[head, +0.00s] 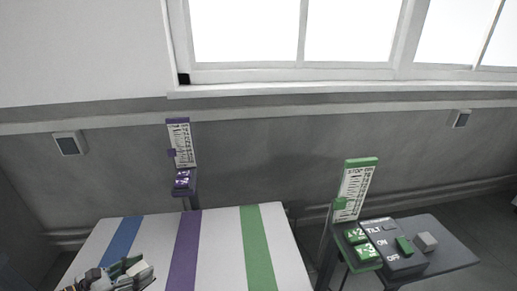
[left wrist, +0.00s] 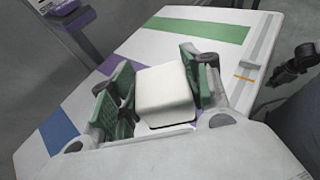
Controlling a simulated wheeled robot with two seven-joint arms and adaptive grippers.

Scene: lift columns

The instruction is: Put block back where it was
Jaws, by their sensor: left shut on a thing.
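My left gripper (head: 122,277) is at the lower left edge of the head view, over the striped table. In the left wrist view its green-padded fingers (left wrist: 160,98) are shut on a white block (left wrist: 165,92), one pad on each side of it. The block is over the white table top (left wrist: 267,30); I cannot tell whether it touches it. The table has blue, purple and green stripes (head: 258,245). My right gripper does not show in the head view.
A purple column with a scale (head: 181,145) stands behind the table. To the right are a green column with a scale (head: 355,185) and a dark panel (head: 455,255) with green buttons (head: 359,246), a switch and a grey cube (head: 426,241). A dark jointed part (left wrist: 290,65) shows right in the wrist view.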

